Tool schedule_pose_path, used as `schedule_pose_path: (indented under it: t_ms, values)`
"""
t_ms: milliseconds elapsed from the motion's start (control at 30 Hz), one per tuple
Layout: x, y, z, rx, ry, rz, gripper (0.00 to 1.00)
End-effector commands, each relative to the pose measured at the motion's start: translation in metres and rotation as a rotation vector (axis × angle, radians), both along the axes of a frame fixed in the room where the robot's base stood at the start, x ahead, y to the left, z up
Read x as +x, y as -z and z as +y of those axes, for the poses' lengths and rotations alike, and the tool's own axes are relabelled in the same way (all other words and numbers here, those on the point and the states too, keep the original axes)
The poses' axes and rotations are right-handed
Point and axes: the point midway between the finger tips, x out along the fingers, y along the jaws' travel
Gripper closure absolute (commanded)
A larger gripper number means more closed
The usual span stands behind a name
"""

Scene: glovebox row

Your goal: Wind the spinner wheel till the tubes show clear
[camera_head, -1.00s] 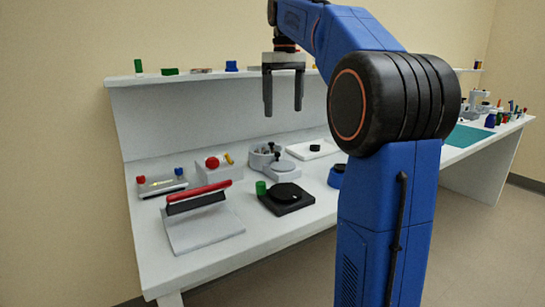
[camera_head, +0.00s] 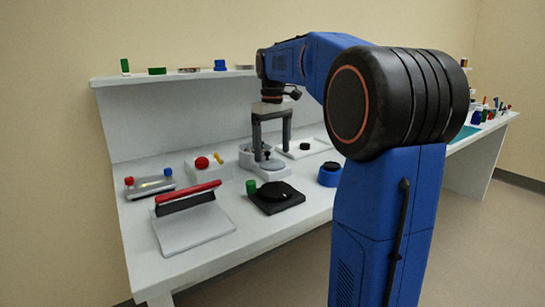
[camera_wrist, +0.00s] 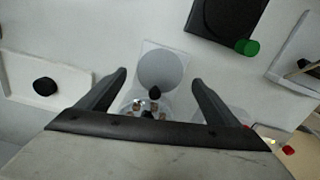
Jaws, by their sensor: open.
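The spinner stands on the bench in the middle of the head view. Its flat grey wheel (camera_head: 274,165) carries an upright black knob, and the wheel also shows in the wrist view (camera_wrist: 163,67) with the knob (camera_wrist: 155,93) near its edge. Several small tubes (camera_wrist: 137,106) with brownish tops sit in the round bowl beside the wheel, partly hidden by my gripper; whether they are clear cannot be told. My gripper (camera_head: 272,150) points down above the spinner, open and empty. In the wrist view the knob lies between the fingers (camera_wrist: 160,77), with no contact visible.
A black pad (camera_head: 290,204) with a green cylinder (camera_head: 251,187) stands in front. A red-handled device (camera_head: 188,198) is front left, a box with a red knob (camera_head: 202,164) left. A blue ring (camera_head: 330,176) and white tray (camera_head: 318,146) lie right. A shelf (camera_head: 190,75) runs behind.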

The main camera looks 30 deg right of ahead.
Motion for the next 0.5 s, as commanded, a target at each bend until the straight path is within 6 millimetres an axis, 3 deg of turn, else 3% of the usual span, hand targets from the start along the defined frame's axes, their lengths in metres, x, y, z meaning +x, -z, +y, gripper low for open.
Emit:
schedule_pose_path:
  t_ms: [200,500]
  values:
    - [0.000,0.023,0.000,0.001,0.000,0.001,0.15]
    - [0.000,0.030,0.000,0.000,0.000,0.000,0.15]
